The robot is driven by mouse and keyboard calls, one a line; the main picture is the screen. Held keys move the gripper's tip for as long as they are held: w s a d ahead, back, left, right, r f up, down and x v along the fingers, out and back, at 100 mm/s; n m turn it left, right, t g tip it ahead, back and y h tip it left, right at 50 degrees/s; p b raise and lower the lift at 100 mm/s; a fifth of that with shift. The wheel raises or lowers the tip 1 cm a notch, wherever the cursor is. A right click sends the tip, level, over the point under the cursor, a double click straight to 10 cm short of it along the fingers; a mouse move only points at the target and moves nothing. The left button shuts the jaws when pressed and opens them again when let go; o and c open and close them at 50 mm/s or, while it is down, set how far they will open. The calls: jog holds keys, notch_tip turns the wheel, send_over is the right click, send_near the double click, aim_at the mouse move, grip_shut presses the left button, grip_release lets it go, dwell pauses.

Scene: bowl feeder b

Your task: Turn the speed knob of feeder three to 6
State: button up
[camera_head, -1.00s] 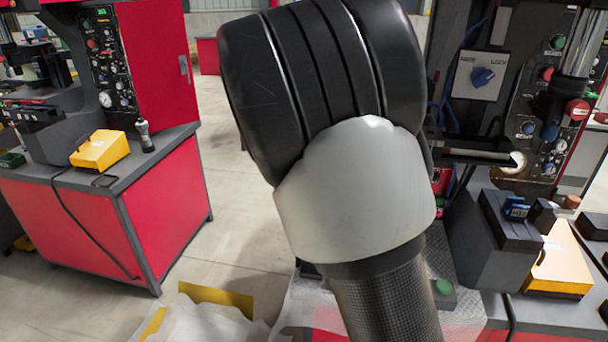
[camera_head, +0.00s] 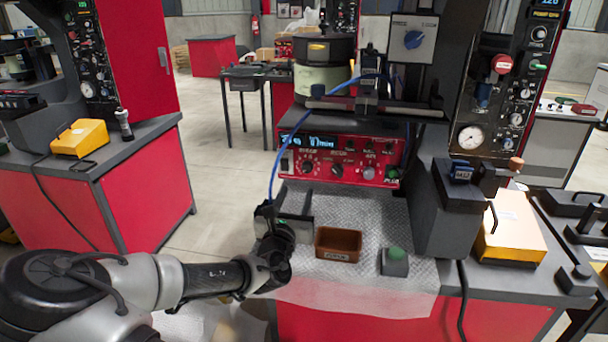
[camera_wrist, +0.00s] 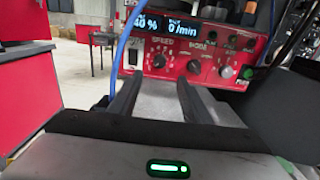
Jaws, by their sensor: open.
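A red control panel (camera_head: 338,160) with a lit display sits below the bowl feeder at the middle bench. Its speed knob (camera_head: 308,167) is the left one of its larger knobs. In the wrist view the display (camera_wrist: 180,27) reads 40 % and 0 /min, and the speed knob (camera_wrist: 159,60) sits under the label SPEED. Its exact pointer setting is too small to read. No feeder number is legible on the panel. My gripper (camera_head: 285,214) is open and empty in front of the panel, apart from it. In the wrist view its two fingers (camera_wrist: 158,92) point toward the speed knob.
A blue cable (camera_head: 272,165) hangs left of the panel, close to my gripper. A brown bin (camera_head: 338,244) and a green button box (camera_head: 394,262) stand on the bench mat. A press column with gauges (camera_head: 470,137) stands at the right. Another red machine stands at the left.

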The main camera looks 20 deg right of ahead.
aim_at(307, 168)
jog(key=b+x, duration=0.1)
jog(key=x, duration=1.2)
jog(key=shift+d, duration=0.1)
jog(key=c, duration=1)
jog(key=shift+c, duration=0.2)
